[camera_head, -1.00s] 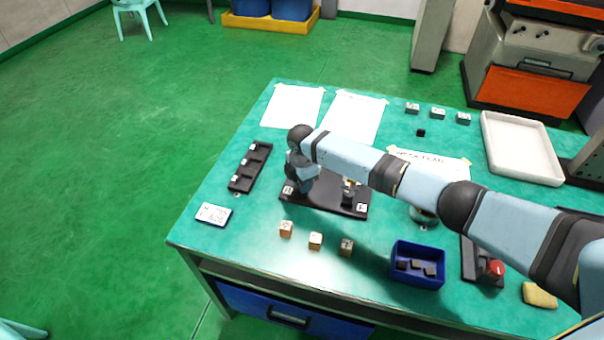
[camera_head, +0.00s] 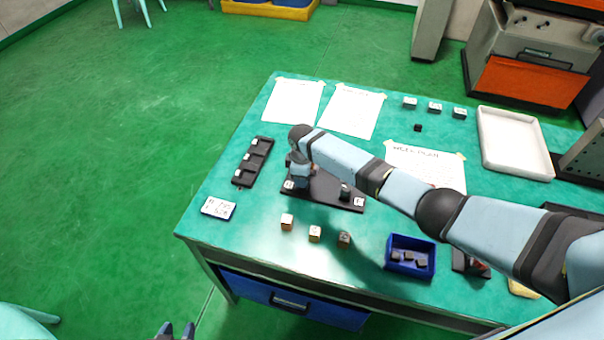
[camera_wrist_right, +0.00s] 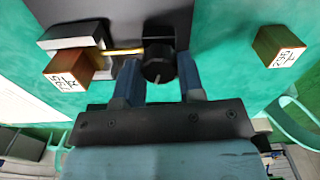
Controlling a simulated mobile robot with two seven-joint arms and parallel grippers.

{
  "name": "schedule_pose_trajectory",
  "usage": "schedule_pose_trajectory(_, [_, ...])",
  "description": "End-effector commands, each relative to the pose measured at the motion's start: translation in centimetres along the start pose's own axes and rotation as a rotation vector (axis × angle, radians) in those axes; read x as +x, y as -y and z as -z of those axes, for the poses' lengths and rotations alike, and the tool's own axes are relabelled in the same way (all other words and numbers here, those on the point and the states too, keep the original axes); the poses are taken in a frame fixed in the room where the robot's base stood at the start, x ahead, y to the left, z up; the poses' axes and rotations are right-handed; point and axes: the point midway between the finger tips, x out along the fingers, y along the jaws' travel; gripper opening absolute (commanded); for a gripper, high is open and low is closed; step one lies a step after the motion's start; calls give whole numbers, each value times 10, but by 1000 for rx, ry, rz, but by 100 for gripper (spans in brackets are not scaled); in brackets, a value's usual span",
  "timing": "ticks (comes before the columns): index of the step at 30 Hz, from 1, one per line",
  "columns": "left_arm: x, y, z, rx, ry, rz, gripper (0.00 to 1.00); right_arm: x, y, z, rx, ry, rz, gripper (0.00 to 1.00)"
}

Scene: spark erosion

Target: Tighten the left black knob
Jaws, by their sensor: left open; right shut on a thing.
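In the head view my right gripper is over the left end of the black base plate (camera_head: 325,193), and my wrist hides the knob there. A second dark fitting (camera_head: 345,191) stands at the plate's right end. My left gripper (camera_head: 176,331) is open and empty at the bottom edge, off the table.
Several small cubes (camera_head: 314,234) sit in front of the plate. A blue bin (camera_head: 411,272) holds dark pieces. A black slotted tray (camera_head: 253,162) and a labelled card (camera_head: 218,208) lie left. A white tray (camera_head: 514,175) is at the back right. Papers (camera_head: 293,101) lie behind.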

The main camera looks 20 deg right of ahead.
Motion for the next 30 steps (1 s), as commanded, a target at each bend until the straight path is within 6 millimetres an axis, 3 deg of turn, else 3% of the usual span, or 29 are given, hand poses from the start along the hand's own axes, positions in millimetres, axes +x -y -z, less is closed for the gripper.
schedule_pose_trajectory(15, [-1, -1, 2, -1, -1, -1, 43, 0, -1, -1, 22, 1, -1, 12])
schedule_pose_trajectory(16, [-1, -1, 2, -1, -1, -1, 43, 0, -1, -1, 22, 1, -1, 40])
schedule_pose_trajectory(19, [-1, -1, 2, -1, -1, -2, 43, 0, -1, -1, 21, 1, -1, 61])
schedule_pose_trajectory(30, [-1, -2, 2, -2, -1, -2, 43, -6, -1, 0, 20, -1, -1, 61])
